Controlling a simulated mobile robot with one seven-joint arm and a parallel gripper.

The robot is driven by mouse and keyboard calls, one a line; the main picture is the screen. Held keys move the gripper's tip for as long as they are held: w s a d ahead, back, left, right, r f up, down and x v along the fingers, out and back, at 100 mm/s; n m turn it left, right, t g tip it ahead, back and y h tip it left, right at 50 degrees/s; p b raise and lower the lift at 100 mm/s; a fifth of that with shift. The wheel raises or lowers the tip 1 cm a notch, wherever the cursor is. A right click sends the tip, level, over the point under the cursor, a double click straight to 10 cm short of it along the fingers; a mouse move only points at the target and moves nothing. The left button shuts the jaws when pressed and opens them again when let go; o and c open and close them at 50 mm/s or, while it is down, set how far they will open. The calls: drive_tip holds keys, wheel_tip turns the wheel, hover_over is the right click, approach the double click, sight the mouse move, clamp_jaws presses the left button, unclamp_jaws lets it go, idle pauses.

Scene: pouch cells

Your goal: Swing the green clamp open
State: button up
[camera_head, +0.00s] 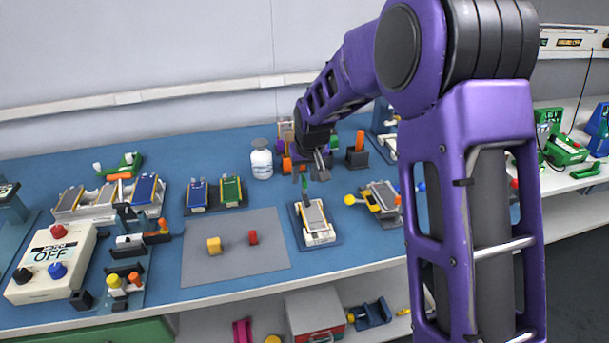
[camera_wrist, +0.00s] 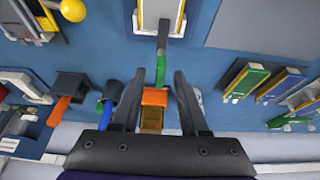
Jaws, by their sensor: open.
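The green clamp arm (camera_wrist: 161,68) shows in the wrist view between my open fingertips, joined to a grey bar that reaches over the end of a pouch cell in a white holder (camera_wrist: 138,22). In the head view the clamp is a small green upright piece (camera_head: 304,187) at the far end of the white holder (camera_head: 318,239). My gripper (camera_head: 312,172) is just beyond and above it. My gripper (camera_wrist: 159,80) is open and empty. I cannot tell whether either finger touches the clamp.
An orange block (camera_wrist: 154,97) lies behind the clamp, between the fingers in the wrist view. A white bottle (camera_head: 261,160) stands to the left. A yellow-knobbed fixture (camera_head: 382,197) stands close on the right. The grey mat (camera_head: 214,273) has mostly free room.

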clamp_jaws()
drive_tip(key=shift+r+n, duration=0.1)
drive_tip(key=shift+n, duration=0.2)
drive_tip(key=n+p, duration=0.1)
drive_tip(key=n+y+p, duration=0.1)
drive_tip(key=shift+d+n+g, duration=0.2)
drive_tip(key=shift+n+g, duration=0.1)
drive_tip(key=n+y+p, duration=0.1)
drive_tip(key=n, duration=0.1)
drive_tip(key=n+g+p, duration=0.1)
drive_tip(key=n, duration=0.2)
drive_tip(key=shift+w+n+y, duration=0.15)
drive_tip(key=shift+n+y, duration=0.15)
drive_tip(key=shift+y, duration=0.1)
drive_tip(key=n+g+p, duration=0.1)
drive_tip(key=n, duration=0.1)
drive_tip(key=n+g+p, duration=0.1)
drive_tip(key=n, duration=0.1)
drive_tip(key=shift+w+y, duration=0.15)
drive_tip(key=shift+y, duration=0.15)
drive_tip(key=n+g, duration=0.1)
drive_tip(key=n, duration=0.1)
drive_tip(key=n+p, duration=0.1)
drive_tip(key=n, duration=0.2)
drive_tip(key=shift+g, duration=0.4)
drive_tip(key=shift+w, duration=0.1)
